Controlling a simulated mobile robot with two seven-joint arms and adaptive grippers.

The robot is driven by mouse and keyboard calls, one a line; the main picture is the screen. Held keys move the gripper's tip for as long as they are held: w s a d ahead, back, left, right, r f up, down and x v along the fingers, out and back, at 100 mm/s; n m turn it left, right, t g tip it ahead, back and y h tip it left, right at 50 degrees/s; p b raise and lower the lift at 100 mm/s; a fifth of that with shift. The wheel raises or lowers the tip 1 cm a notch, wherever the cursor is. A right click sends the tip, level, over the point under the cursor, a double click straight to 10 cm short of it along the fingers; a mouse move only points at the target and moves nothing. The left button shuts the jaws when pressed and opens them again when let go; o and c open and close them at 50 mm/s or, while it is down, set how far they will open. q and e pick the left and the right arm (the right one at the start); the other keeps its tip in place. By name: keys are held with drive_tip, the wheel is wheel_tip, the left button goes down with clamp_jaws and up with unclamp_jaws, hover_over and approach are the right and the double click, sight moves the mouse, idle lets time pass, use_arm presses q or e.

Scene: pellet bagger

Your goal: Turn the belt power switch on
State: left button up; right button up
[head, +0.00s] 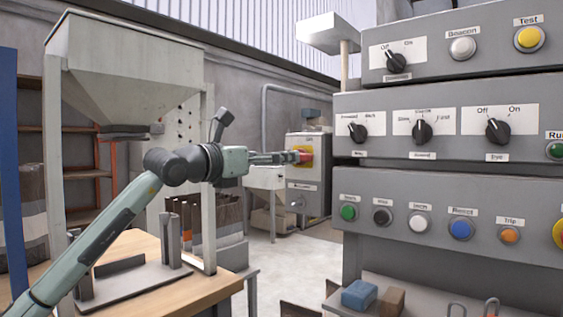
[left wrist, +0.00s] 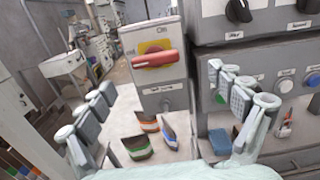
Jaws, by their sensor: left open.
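A grey switch box (head: 309,194) carries a red rotary handle (head: 304,157) on a yellow plate. In the left wrist view the handle (left wrist: 158,59) lies roughly horizontal, slightly tilted, under a small label on the box (left wrist: 165,98). My left gripper (head: 287,158) reaches in from the left, and its tips appear close to the handle in the head view. In the left wrist view its fingers (left wrist: 168,95) are spread wide, with the handle beyond and above the gap, nothing held. Whether a finger touches the handle cannot be told. My right gripper is not in view.
A grey control panel (head: 440,145) with knobs and buttons stands close on the right. A hopper (head: 125,65) on a frame stands left, above a wooden table (head: 215,288). Several bags (left wrist: 137,147) show below the box. Concrete floor lies open in the middle.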

use_arm(q)
drive_tip(key=p+x, duration=0.1)
drive_tip(key=x, duration=0.6)
drive_tip(key=shift+w+a+f+p, duration=0.2)
drive_tip(key=shift+w+p, duration=0.1)
drive_tip(key=shift+w, duration=0.3)
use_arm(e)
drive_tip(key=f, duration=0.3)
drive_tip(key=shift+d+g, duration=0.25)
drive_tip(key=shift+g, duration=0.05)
use_arm(q)
drive_tip(key=c, duration=1.2)
